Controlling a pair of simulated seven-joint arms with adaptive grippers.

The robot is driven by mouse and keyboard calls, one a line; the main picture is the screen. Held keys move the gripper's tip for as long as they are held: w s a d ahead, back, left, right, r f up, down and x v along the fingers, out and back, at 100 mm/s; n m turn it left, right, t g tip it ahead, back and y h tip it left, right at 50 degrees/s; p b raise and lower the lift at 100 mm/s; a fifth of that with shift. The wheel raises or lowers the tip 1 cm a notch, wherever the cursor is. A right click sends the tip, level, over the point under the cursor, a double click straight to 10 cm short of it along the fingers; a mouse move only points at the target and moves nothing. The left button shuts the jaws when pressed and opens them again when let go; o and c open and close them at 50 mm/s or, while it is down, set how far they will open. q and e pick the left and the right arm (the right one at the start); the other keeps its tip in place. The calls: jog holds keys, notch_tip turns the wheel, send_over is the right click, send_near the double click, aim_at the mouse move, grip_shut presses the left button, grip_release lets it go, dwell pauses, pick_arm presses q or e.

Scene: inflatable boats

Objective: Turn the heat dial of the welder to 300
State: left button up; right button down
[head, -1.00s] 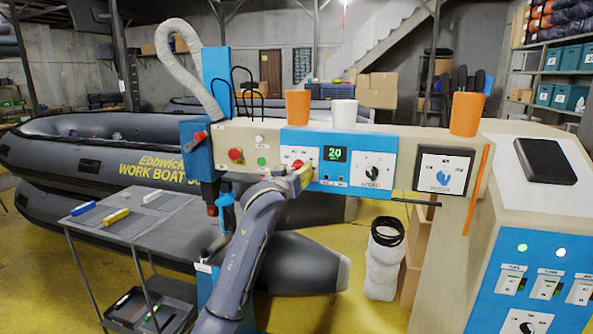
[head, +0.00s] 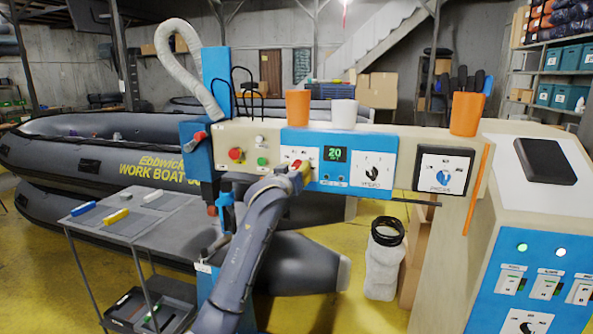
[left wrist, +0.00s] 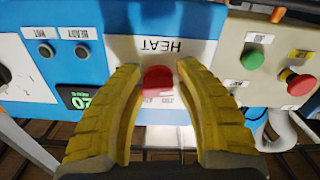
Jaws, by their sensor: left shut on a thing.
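The welder's control panel (head: 312,143) stands in the middle of the head view, with a blue section and a green display (head: 335,154) reading 20. In the left wrist view, the red heat dial (left wrist: 157,82) sits on a white plate marked HEAT (left wrist: 160,46), seen upside down. My left gripper (left wrist: 158,74) has its two yellow fingers on either side of this dial, shut on it. In the head view my left gripper (head: 299,177) is at the panel and covers most of the dial. The dial's pointer and exact setting cannot be read. My right gripper is not in view.
A red button (head: 236,154) and a green button (head: 262,161) are to the left.

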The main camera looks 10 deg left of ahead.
pick_arm(q)
jog(key=c, duration=0.3)
jog(key=shift+c, duration=0.2)
jog(key=shift+m, duration=0.3)
jog(key=m, duration=0.4)
jog(key=shift+a, duration=0.15)
jog(key=shift+r+m, duration=0.1)
jog(key=shift+m, duration=1.4)
jog(key=o, duration=1.2)
